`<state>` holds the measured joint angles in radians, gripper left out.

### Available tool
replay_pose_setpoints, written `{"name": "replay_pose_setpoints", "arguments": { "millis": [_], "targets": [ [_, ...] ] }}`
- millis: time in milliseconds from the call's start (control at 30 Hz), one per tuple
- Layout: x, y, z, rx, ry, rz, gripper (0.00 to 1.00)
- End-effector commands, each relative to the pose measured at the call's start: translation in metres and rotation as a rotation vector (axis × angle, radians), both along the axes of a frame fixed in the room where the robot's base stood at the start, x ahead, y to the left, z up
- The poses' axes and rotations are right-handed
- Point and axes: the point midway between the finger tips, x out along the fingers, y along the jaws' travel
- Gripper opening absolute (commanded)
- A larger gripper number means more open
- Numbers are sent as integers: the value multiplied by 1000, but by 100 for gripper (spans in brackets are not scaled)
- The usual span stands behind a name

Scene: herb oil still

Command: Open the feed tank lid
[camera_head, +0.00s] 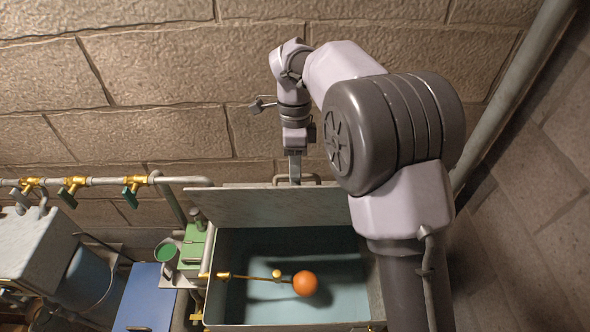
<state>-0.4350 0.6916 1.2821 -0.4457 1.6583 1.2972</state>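The feed tank (290,328) is the open metal box at the lower middle, with its pale blue-grey inside in view. Its lid (240,206) is a grey panel that stands raised along the tank's back side, near the wall. A bar handle (315,178) shows at the lid's upper edge. My gripper (295,175) points down at this handle, at or just behind the lid's upper edge. Its fingers look narrow and close together, and I cannot tell whether they hold the handle.
An orange float ball (305,283) on a brass rod (250,279) is inside the tank. A pipe with brass valves (137,184) runs along the wall at left. A green box (193,245) and a blue panel (146,297) stand left of the tank. A diagonal pipe (511,92) is at right.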

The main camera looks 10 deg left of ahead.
Motion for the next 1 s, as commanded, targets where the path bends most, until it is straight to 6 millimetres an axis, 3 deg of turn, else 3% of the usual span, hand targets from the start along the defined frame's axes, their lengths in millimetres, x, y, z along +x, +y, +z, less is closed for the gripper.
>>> {"name": "replay_pose_setpoints", "arguments": {
  "millis": [167, 400, 600, 1000],
  "targets": [
    [4, 1, 14, 1, -2, 1, 33],
    [18, 5, 74, 0, -4, 1, 33],
    [26, 6, 108, -1, -1, 2, 33],
    [26, 7, 117, 0, 0, 0, 33]
  ]
}}
